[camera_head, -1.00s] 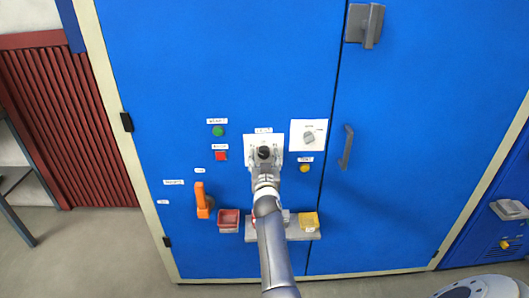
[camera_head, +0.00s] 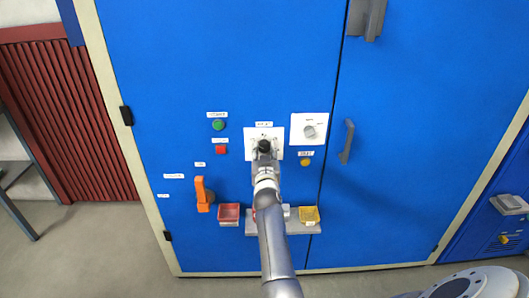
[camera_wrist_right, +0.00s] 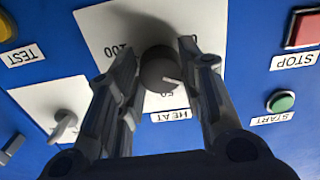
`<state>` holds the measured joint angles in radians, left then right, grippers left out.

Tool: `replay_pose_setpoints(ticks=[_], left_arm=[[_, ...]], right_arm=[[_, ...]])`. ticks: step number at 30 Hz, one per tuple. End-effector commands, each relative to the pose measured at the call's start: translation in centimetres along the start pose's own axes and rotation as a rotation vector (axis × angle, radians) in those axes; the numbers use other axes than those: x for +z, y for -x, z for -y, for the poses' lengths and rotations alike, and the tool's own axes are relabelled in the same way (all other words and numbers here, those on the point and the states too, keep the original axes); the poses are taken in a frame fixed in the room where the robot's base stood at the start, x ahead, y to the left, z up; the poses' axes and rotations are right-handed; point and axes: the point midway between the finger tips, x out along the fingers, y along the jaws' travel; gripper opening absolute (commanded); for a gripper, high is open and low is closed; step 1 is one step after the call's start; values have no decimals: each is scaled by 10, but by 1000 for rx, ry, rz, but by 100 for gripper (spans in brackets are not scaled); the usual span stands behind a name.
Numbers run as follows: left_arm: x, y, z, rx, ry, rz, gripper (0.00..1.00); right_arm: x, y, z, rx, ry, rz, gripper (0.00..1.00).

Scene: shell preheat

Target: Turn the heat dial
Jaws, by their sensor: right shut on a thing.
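The heat dial (camera_wrist_right: 158,70) is a dark round knob with a white pointer line. It sits on a white plate (camera_head: 252,137) on the blue cabinet; the wrist view shows the numbers and the HEAT label, upside down. My right gripper (camera_head: 264,148) is at this plate. In the wrist view its two fingers stand on either side of the dial, closed on it. The pointer line aims to the lower right in the wrist view, and the scale is partly covered. In the head view my gripper mostly hides the dial. My left gripper is not seen.
A second white plate with a grey knob (camera_head: 309,131) is right of the dial, above a yellow button (camera_head: 305,162). Green (camera_head: 218,125) and red (camera_head: 220,149) buttons are left. An orange handle (camera_head: 203,195), a shelf with small bins (camera_head: 309,215) and a door handle (camera_head: 347,142) stick out.

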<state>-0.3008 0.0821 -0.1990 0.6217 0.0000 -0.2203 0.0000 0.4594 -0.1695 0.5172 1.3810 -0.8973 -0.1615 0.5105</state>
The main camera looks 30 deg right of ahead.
Motion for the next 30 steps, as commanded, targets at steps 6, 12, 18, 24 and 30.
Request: replay_pose_setpoints(ticks=[6, 12, 18, 24, 30], left_arm=[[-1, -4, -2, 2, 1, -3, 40], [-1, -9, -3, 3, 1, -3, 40], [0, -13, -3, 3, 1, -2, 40], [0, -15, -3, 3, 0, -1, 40], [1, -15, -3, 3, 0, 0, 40]], right_arm=[[0, 0, 0, -1, 94, -2, 11], [0, 0, 0, -1, 252, -3, 11], [0, 0, -1, -1, 444, -3, 11], [-1, 0, -1, -2, 631, -3, 11], [-2, 0, -1, -1, 799, -4, 11]])
